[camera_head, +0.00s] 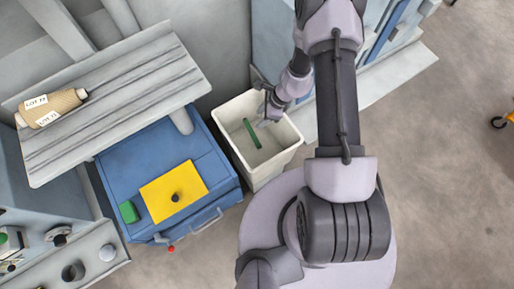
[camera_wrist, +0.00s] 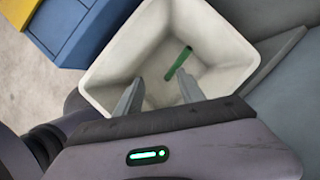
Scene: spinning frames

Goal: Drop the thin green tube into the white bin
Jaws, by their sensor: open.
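The thin green tube (camera_head: 252,133) lies inside the white bin (camera_head: 285,161), tilted across its inside. In the wrist view the tube (camera_wrist: 178,63) is near the bin's far inner wall, and the bin's rim (camera_wrist: 97,90) surrounds it. My gripper (camera_head: 266,118) is over the bin's right part. In the wrist view its two fingers (camera_wrist: 160,88) are spread apart with nothing between them, and the tube is beyond them, apart from the fingertips.
Open floor (camera_head: 450,190) lies at the right.

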